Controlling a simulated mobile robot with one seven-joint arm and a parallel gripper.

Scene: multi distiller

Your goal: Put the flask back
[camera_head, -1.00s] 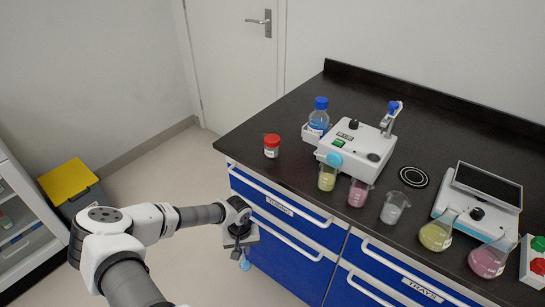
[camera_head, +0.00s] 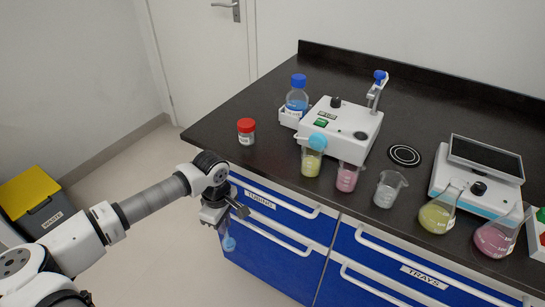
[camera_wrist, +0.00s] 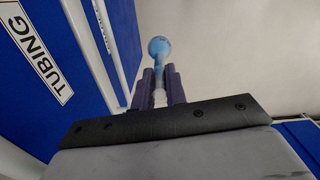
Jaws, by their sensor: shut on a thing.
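My gripper (camera_head: 225,224) hangs in front of the blue drawers, below the counter top's front edge. It is shut on the neck of a small flask with a round light-blue bulb (camera_head: 229,243). The bulb hangs below the fingers. In the wrist view the pale neck is between the dark fingers (camera_wrist: 159,88) and the blue bulb (camera_wrist: 159,46) shows beyond them. The white distiller unit (camera_head: 340,128) stands on the counter, with a black knob, a green switch, a round light-blue part (camera_head: 317,141) at its front left and an upright arm with a blue knob (camera_head: 380,76).
A red-capped jar (camera_head: 246,132) and a blue-capped bottle (camera_head: 297,98) stand left of the unit. Yellow (camera_head: 311,161), pink (camera_head: 347,177) and clear (camera_head: 387,189) beakers line the front. Yellow (camera_head: 437,215) and pink (camera_head: 495,238) conical flasks stand by the scale (camera_head: 483,165). The left counter corner is clear.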

